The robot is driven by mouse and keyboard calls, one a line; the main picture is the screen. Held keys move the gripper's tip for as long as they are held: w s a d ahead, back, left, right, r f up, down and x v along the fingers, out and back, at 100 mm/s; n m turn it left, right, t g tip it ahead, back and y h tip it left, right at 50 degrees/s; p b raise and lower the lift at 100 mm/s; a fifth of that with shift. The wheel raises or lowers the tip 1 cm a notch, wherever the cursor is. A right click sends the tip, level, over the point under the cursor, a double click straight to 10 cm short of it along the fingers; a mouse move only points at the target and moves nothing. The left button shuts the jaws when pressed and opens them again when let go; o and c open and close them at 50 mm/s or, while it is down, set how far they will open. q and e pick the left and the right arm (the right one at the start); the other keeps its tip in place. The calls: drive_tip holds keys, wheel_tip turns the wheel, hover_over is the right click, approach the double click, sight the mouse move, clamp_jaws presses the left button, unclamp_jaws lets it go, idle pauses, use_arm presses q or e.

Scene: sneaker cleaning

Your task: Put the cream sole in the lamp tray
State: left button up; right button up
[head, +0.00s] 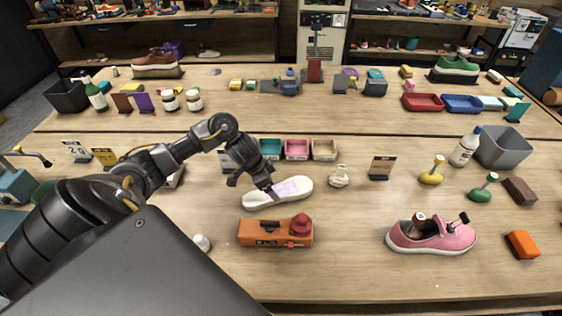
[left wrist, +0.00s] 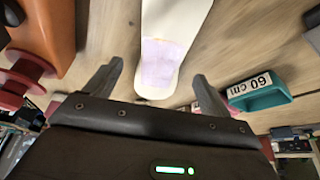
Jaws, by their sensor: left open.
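The cream sole (head: 302,188) lies flat on the table in the middle of the head view, with a pale lilac patch on it. In the left wrist view the sole (left wrist: 175,20) runs between my fingers, its rounded end towards the palm. My left gripper (head: 257,186) is open over the sole's left part; its fingers (left wrist: 155,80) stand apart on either side of it, with gaps showing. Small teal (head: 270,149), pink (head: 297,149) and tan (head: 324,149) trays stand behind the sole. I cannot tell which tray is the lamp tray. My right gripper is not in view.
An orange box with a red knob (head: 275,233) stands just in front of the sole. A small cream lump (head: 339,176) and a brown card (head: 381,167) are to its right. A pink sneaker (head: 432,237) sits front right. Bare table lies between box and sneaker.

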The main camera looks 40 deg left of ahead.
sight(276, 191)
use_arm(q)
drive_tip(key=shift+f, duration=0.45)
drive_tip(key=x, duration=0.3)
drive_tip(key=shift+w+f+p, duration=0.2)
drive_tip(key=shift+f+p, duration=0.05)
drive_tip(key=shift+p, duration=0.05)
drive_tip(key=shift+w+f, duration=0.2)
drive_tip(key=shift+f, duration=0.2)
drive_tip(key=shift+s, duration=0.2)
drive_tip(key=shift+w, duration=0.15)
drive_tip(key=c, duration=1.2)
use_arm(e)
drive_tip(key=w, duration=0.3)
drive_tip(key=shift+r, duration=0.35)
